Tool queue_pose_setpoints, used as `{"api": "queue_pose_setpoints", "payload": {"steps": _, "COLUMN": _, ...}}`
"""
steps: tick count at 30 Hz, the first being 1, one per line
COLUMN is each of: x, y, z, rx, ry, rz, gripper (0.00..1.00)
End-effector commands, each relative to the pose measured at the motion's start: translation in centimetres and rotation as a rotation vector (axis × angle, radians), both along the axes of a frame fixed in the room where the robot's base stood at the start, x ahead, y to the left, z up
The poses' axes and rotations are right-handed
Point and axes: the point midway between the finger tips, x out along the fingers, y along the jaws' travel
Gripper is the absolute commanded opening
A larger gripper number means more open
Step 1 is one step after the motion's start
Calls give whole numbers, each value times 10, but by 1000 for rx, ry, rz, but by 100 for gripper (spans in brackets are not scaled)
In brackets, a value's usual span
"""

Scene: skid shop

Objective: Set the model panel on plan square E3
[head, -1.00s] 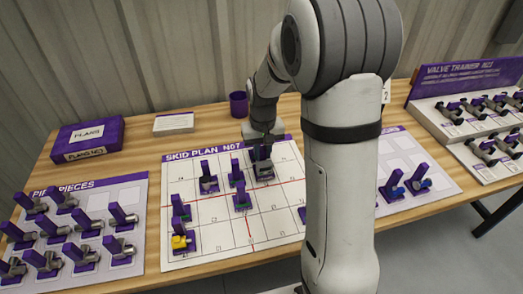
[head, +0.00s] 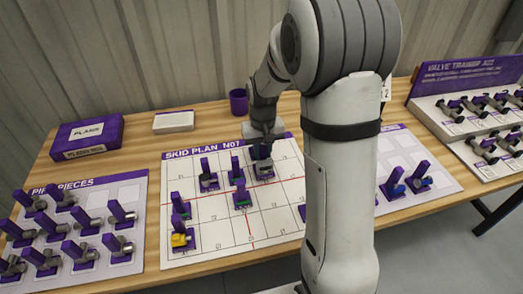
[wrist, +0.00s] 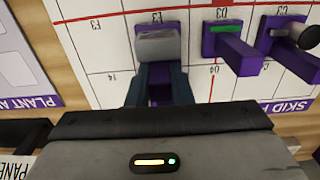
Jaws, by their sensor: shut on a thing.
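My gripper (head: 263,147) is shut on the model panel (head: 264,169), a grey block on a purple base with a purple post. In the wrist view the fingers (wrist: 159,84) are around the post, and the panel's grey top (wrist: 160,44) shows just beyond them. The panel is upright at the back of the skid plan board (head: 279,204), right of the other pieces there. I cannot tell whether its base touches the board.
Close by on the board are a purple piece with a green mark (wrist: 230,44) and a grey-topped piece (head: 208,181). A yellow piece (head: 181,240) stands at front left. The pieces board (head: 128,190) is left. My arm hides the board's right part.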

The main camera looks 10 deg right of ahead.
Motion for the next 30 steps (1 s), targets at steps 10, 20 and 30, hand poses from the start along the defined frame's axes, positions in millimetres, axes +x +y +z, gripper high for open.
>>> {"api": "queue_pose_setpoints", "payload": {"steps": 10, "x": 0, "y": 0, "z": -6, "rx": 0, "ry": 0, "rz": 0, "gripper": 0}}
{"api": "queue_pose_setpoints", "payload": {"steps": 20, "x": 0, "y": 0, "z": -8, "rx": 0, "ry": 0, "rz": 0, "gripper": 30}}
{"api": "queue_pose_setpoints", "payload": {"steps": 30, "x": 0, "y": 0, "z": -8, "rx": 0, "ry": 0, "rz": 0, "gripper": 45}}
